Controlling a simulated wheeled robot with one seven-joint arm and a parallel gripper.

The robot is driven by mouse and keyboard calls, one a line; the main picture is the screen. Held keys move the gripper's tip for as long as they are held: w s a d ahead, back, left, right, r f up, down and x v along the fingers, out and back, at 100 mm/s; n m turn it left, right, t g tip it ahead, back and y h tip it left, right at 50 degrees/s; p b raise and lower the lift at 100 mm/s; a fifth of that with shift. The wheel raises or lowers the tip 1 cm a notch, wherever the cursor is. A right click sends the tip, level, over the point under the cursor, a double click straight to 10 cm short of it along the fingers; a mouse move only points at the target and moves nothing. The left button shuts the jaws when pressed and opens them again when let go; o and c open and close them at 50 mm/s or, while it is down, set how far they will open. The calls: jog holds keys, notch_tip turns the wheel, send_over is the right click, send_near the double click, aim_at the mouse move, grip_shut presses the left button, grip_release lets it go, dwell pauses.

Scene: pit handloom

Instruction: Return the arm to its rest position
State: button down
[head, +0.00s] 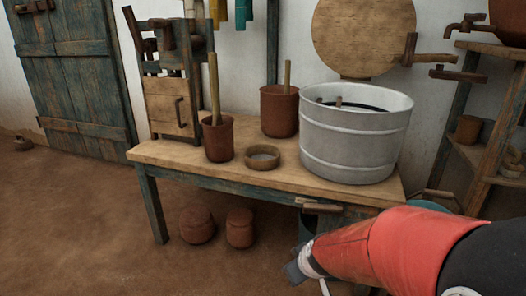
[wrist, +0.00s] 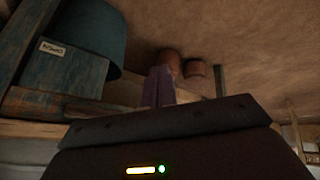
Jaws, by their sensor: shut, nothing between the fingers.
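My arm, with a red-orange sleeve, reaches in from the lower right of the head view. My gripper (head: 292,271) is at its end, low in front of the table's front edge and below the tabletop. In the wrist view its fingers (wrist: 159,86) are together with nothing between them. The wooden table (head: 290,178) stands behind and above the gripper. The fingertips are small and dark in the head view.
On the table are a grey metal tub (head: 352,140), brown pots (head: 218,140), a small bowl (head: 262,158) and a wooden frame device (head: 170,100). Two clay jars (head: 197,224) stand beneath. A teal bucket (wrist: 88,32) is near the gripper.

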jog(key=s+d+r+m+h, duration=0.1)
jog(key=s+d+r+m, duration=0.2)
jog(key=s+r, duration=0.5)
jog(key=s+d+r+m, duration=0.3)
jog(key=s+r+m, duration=0.15)
jog(key=s, duration=0.55)
notch_tip(320, 180, up, 14)
jog(key=p, duration=1.3)
jog(key=shift+d+f+n+g, duration=0.15)
jog(key=shift+f+n+g, duration=0.05)
jog(key=shift+n+g, duration=0.25)
